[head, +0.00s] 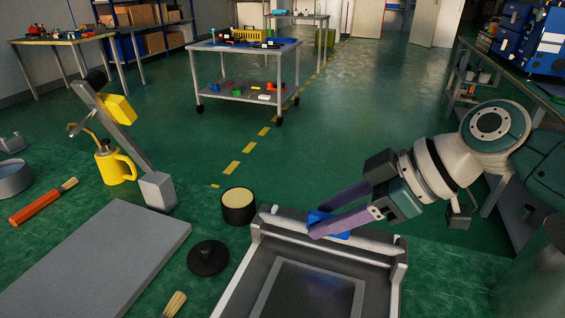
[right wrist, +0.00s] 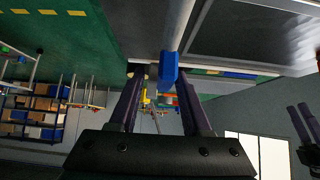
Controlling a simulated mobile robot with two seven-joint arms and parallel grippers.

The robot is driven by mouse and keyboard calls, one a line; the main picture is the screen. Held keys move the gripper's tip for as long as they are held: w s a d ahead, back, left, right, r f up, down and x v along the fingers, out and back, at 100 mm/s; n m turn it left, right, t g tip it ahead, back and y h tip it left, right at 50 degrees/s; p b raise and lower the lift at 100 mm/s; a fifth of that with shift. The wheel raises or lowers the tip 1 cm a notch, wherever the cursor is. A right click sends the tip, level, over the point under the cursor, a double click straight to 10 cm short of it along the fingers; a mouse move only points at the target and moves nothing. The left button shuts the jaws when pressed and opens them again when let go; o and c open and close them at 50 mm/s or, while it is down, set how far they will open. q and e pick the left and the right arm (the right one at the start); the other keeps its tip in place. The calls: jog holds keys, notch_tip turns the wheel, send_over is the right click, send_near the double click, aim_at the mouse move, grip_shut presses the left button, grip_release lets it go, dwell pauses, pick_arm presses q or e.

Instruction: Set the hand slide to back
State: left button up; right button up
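The hand slide appears as a blue block (head: 335,231) on the pale far rail of a tray-like frame (head: 253,262). My right gripper (head: 311,222) reaches in from the right, with its purple fingers on either side of the blue block. In the right wrist view the blue block (right wrist: 168,68) stands between the fingertips, close to the right-hand finger and with a gap to the other. The gripper looks open around it. My left gripper (right wrist: 297,105) shows only at the right edge of the right wrist view, its two fingers apart, away from the slide.
A dark round tin (head: 238,207) and a black knob-like disc (head: 208,258) stand left of the frame. A grey plate (head: 100,262), a yellow oil can (head: 115,165) and a red-handled brush (head: 40,203) lie further left. A grey lever with a yellow block (head: 119,109) rises there.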

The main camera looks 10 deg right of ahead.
jog(key=shift+a, duration=0.1)
jog(key=shift+s+r, duration=0.1)
jog(key=shift+r, duration=0.15)
jog(key=p+v, duration=0.1)
jog(key=v, duration=0.8)
jog(key=shift+d+p, duration=0.3)
jog(key=shift+s+r, duration=0.1)
jog(key=shift+s, duration=0.1)
